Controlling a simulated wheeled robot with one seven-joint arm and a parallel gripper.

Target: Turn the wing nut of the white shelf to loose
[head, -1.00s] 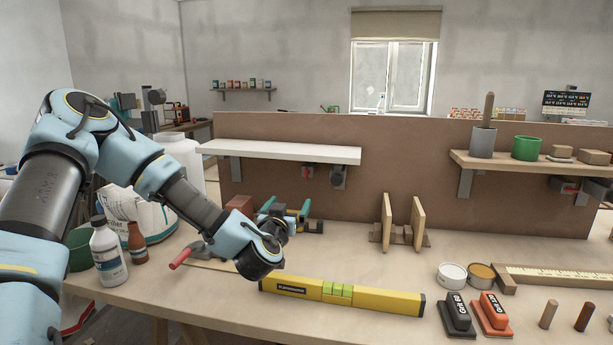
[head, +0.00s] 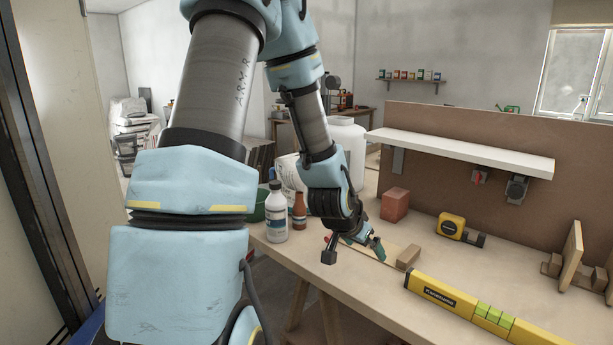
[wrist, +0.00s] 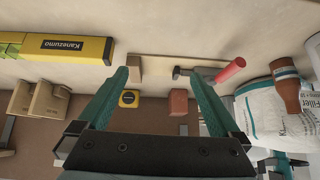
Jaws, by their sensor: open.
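The white shelf (head: 460,152) is fixed to the brown back panel at the right of the head view. Under it sit a small red part (head: 480,177) and a dark bracket fitting (head: 517,188). The wing nut is too small to make out clearly there, and its angle cannot be told. My gripper (head: 355,250) is over the bench's front left part, well in front of and below the shelf. It is open and empty, with green fingers apart in the wrist view (wrist: 158,78). No wing nut can be picked out in the wrist view.
A brick (head: 395,205), a yellow tape measure (head: 451,225) and a wood block (head: 408,257) stand between gripper and panel. Bottles (head: 276,212) and a white tub (head: 345,145) are left. A yellow level (head: 460,302) lies at the front edge; wooden uprights (head: 571,255) stand right.

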